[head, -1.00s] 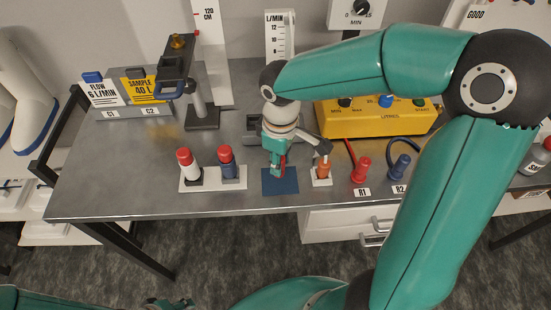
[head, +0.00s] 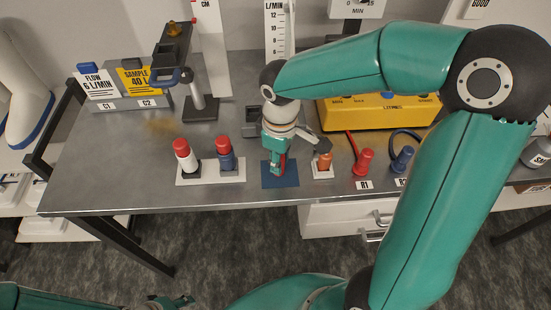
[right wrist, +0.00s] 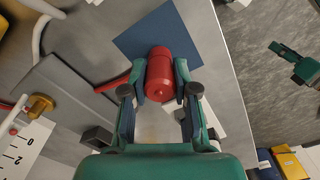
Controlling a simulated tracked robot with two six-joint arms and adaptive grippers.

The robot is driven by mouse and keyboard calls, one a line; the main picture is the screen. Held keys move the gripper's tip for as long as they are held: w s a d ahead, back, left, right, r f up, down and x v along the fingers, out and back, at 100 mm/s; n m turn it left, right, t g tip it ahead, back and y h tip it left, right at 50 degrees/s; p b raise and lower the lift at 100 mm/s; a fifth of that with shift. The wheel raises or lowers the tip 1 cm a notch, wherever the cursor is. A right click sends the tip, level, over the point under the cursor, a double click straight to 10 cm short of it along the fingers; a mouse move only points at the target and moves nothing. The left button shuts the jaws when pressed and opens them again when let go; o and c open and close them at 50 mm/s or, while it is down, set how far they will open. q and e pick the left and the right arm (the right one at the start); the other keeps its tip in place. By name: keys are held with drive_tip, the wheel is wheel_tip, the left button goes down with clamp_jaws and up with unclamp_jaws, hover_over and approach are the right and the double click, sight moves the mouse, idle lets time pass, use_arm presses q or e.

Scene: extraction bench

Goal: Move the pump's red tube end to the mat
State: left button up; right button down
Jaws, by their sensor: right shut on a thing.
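My right gripper (head: 277,170) is shut on a red cylindrical tube end (right wrist: 159,78), over the blue mat (right wrist: 150,32). In the right wrist view the cylinder lies between the two fingertips, and a red tube (right wrist: 113,83) runs off to its left. In the head view the mat (head: 293,180) shows around the fingertips, which hide most of the red end. I cannot tell whether the red end touches the mat. My left gripper (head: 172,302) is low at the bottom edge, away from the bench; its fingers are too small to judge.
Left of the mat, a red-and-white bottle (head: 184,154) and a red-and-blue one (head: 225,157) stand on a white card. Right of it are an orange piece (head: 324,160), a red plug (head: 363,162) at R1 and a blue plug (head: 402,160). A yellow box (head: 370,113) stands behind.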

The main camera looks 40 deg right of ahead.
drive_tip(key=shift+f, duration=0.15)
drive_tip(key=c, duration=0.8)
unclamp_jaws()
wheel_tip(320, 180, up, 12)
drive_tip(key=shift+f, duration=0.1)
